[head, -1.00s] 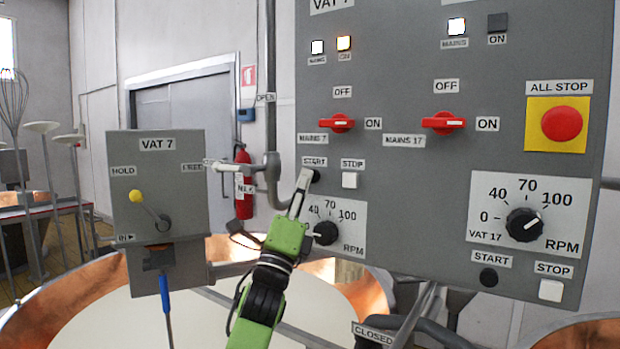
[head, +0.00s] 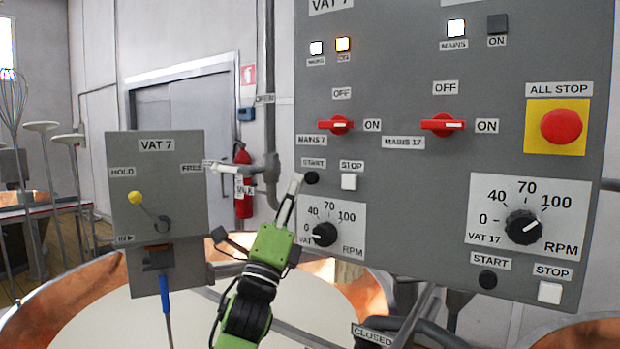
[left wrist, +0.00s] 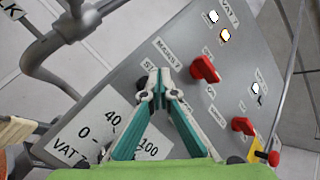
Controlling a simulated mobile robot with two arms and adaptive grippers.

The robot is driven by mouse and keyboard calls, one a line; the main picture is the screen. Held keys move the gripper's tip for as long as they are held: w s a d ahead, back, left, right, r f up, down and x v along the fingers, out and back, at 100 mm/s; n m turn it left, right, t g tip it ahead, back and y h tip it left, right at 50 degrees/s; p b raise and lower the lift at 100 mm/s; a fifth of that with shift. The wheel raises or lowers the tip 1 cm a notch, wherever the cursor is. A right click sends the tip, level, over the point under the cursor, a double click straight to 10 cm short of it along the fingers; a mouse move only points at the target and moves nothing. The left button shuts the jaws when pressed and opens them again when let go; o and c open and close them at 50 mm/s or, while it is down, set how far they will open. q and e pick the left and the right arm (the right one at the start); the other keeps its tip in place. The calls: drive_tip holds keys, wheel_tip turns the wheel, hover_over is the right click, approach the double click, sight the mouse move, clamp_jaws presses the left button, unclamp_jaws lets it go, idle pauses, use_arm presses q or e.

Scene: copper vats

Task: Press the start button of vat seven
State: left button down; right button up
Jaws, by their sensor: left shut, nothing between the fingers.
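The black start button of vat seven (head: 311,178) is on the grey control panel (head: 400,235), under its START label and left of the white stop button (head: 349,182). My left gripper (head: 296,181) is shut and empty, its tips just left of the start button, with a small gap in the picture. In the left wrist view the closed fingertips (left wrist: 158,76) are in front of the panel, and a dark button (left wrist: 143,84) shows partly beside them. Vat 7's white mains lamp (head: 316,48) and amber ON lamp (head: 343,44) are lit. My right gripper is not in view.
Below is the vat 7 RPM dial (head: 325,234). Vat 17's controls, with start button (head: 488,280), and the red all-stop button (head: 561,126) are on the right. A VAT 7 lever box (head: 155,190) stands left. Copper vats lie below.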

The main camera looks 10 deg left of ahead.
use_arm(q)
drive_tip(key=shift+s+a+p, duration=0.15)
drive_tip(key=shift+s+a, duration=0.15)
drive_tip(key=shift+s, duration=0.55)
drive_tip(key=shift+s+a+p, duration=0.15)
drive_tip(key=shift+s+a, duration=0.15)
drive_tip(key=shift+s, duration=0.5)
